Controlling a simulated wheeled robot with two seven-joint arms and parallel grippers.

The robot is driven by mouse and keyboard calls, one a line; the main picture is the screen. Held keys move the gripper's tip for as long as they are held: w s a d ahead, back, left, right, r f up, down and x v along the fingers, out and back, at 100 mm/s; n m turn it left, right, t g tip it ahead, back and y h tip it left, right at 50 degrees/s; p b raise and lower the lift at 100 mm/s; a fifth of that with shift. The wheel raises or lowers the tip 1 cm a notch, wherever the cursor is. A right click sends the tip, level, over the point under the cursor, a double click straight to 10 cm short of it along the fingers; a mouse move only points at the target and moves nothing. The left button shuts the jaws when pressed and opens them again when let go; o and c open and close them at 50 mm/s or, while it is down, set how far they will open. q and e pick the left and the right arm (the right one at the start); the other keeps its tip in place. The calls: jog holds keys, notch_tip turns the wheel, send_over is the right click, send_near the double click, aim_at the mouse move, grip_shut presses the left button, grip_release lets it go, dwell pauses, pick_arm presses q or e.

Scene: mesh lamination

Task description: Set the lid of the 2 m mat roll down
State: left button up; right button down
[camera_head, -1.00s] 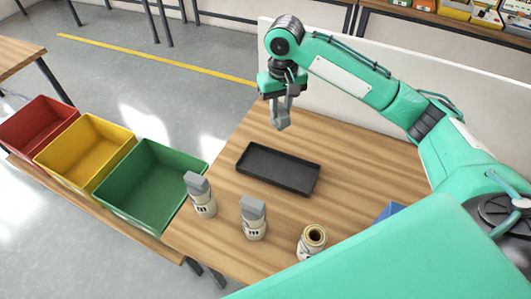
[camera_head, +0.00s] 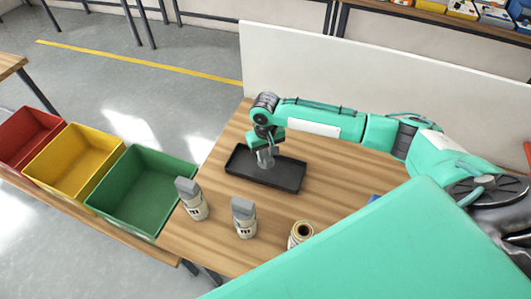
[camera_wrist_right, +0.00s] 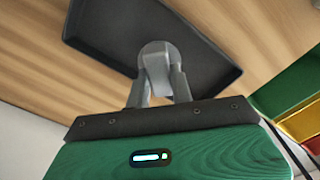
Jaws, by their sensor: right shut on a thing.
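My right gripper (camera_head: 265,152) reaches down over the black tray (camera_head: 290,181) and is shut on a grey lid (camera_wrist_right: 156,48). In the right wrist view the lid sits between the two fingers, with the dark tray floor behind it. I cannot tell whether the lid touches the tray floor. An open mat roll (camera_head: 301,233) with a tan core stands upright near the front of the table, with no lid on it. Two other rolls (camera_head: 193,199) (camera_head: 243,217) stand upright with grey lids on. My left gripper is not in view.
Red (camera_head: 30,140), yellow (camera_head: 66,157) and green (camera_head: 143,190) bins stand in a row at the left of the wooden table (camera_head: 225,240). A pale panel (camera_head: 380,90) runs along the back. Bare tabletop lies between the tray and the rolls.

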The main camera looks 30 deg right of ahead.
aim_at(265, 154)
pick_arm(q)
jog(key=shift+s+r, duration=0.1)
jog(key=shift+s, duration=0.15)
pick_arm(e)
jog(key=shift+f, duration=0.5)
jog(key=c, duration=1.2)
grip_release()
jog(key=shift+f, duration=0.15)
jog(key=shift+c, duration=0.2)
pick_arm(q)
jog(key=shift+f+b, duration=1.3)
jog(key=shift+b, duration=0.05)
pick_arm(e)
notch_tip(265, 154, up, 12)
jog(key=shift+r, duration=0.2)
